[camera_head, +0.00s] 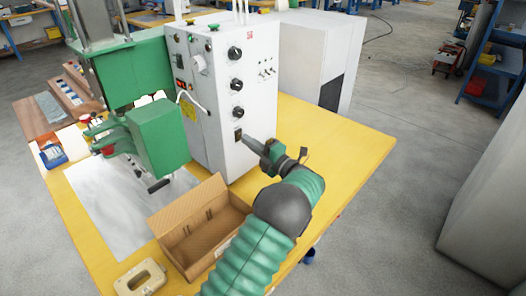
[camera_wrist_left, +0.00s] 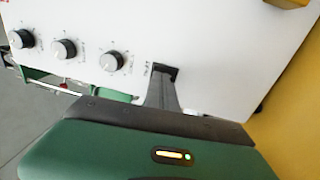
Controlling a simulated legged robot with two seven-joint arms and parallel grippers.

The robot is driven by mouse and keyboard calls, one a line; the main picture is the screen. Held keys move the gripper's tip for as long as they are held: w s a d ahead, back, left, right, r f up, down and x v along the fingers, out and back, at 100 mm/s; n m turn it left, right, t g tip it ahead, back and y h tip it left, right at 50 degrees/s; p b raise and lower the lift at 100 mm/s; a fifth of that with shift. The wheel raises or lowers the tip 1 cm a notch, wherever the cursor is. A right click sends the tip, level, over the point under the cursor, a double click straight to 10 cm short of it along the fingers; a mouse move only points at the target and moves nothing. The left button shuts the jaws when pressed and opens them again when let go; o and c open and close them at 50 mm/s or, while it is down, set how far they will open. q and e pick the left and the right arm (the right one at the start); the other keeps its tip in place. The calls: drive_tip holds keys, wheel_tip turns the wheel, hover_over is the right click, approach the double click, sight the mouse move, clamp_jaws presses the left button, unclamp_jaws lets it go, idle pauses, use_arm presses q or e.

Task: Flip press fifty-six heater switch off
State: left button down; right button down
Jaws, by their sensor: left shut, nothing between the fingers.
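The white control box (camera_head: 208,135) of the press stands on the yellow table. A small dark rocker switch (camera_head: 238,134) sits low on its front, below a column of black knobs (camera_head: 237,84). My left gripper (camera_head: 246,139) is shut and empty, its fingertips at the switch. In the left wrist view the closed fingers (camera_wrist_left: 163,88) reach to the dark switch (camera_wrist_left: 172,70) and cover part of it. Whether they touch it, and which way the rocker is tipped, I cannot tell. My right gripper is not in view.
The green press (camera_head: 165,140) stands left of the box. An open cardboard box (camera_head: 185,250) lies on the table beside my left arm. The yellow table (camera_head: 345,150) is clear on the right.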

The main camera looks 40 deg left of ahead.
sight(237, 130)
use_arm(q)
drive_tip(key=shift+a+r, duration=0.15)
drive_tip(key=shift+a, duration=0.55)
drive_tip(key=shift+d, duration=0.1)
drive_tip(key=shift+r, duration=0.1)
drive_tip(key=r+h+p, duration=0.1)
drive_tip(key=a+p, duration=0.1)
drive_tip(key=shift+r+h+p, duration=0.3)
drive_tip(key=shift+r+h, duration=0.1)
drive_tip(key=shift+d+f+b, duration=0.1)
drive_tip(key=shift+f+b, duration=0.2)
drive_tip(key=shift+f, duration=0.2)
